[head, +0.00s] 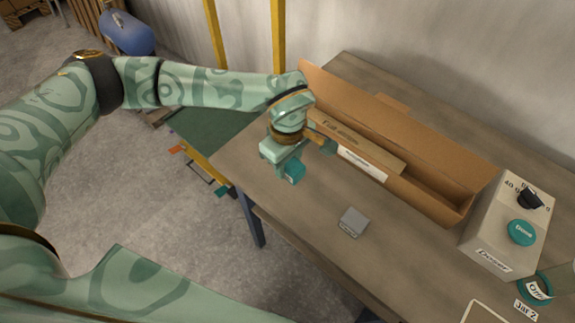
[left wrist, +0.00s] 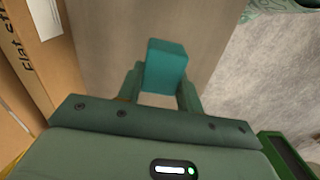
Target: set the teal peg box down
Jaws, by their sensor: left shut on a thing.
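The teal peg box (left wrist: 165,66) is a small teal block between the two fingers of my left gripper (left wrist: 160,92) in the left wrist view. The gripper is shut on it. In the head view the teal peg box (head: 293,170) shows at the tip of my left gripper (head: 298,162), over the left part of the wooden table (head: 315,205). I cannot tell whether the box touches the table. My right gripper is not in view.
A long open cardboard box (head: 440,205) holding a flat carton (head: 375,151) lies behind the gripper. A small grey block (head: 352,221) lies on the table to the right. Bare tabletop lies between.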

